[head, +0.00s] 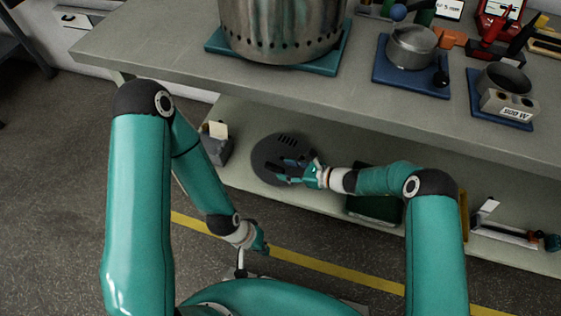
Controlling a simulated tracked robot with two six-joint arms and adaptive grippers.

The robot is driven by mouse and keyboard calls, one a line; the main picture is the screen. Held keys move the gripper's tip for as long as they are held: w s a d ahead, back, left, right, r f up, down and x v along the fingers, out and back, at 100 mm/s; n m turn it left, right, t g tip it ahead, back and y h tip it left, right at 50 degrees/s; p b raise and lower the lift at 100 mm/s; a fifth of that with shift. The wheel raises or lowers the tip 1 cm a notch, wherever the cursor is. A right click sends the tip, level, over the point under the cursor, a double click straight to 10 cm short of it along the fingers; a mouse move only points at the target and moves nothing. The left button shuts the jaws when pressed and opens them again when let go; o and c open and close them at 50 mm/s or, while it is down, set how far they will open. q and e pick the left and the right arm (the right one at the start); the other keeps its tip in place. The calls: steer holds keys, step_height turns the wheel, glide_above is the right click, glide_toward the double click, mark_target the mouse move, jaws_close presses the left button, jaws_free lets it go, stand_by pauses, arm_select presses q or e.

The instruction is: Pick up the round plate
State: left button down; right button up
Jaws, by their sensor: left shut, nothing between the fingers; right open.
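The round plate (266,150) is a dark grey disc with a few slots near its far edge. It lies on the lower shelf (238,118) under the bench. My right gripper (284,171) reaches in from the right and is open over the plate's near right part, hiding some of it. I cannot tell whether its fingers touch the plate. My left gripper (262,246) hangs low in front of the shelf, away from the plate, shut and empty.
The bench top (160,50) overhangs the shelf. It carries a large metal drum (285,25), a small pot (411,46) and other items. A grey box (216,148) stands left of the plate, a dark green bin (373,208) right of it. A yellow line (325,266) crosses the floor.

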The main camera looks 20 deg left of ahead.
mark_target(277, 168)
steer(key=b+x, duration=0.1)
steer(key=x, duration=0.3)
steer(key=shift+w+d+f+b, duration=0.1)
steer(key=shift+w+f+b, duration=0.05)
steer(key=shift+f+b, duration=0.25)
steer(key=shift+w+a+f, duration=0.1)
steer(key=shift+a, duration=0.4)
jaws_close()
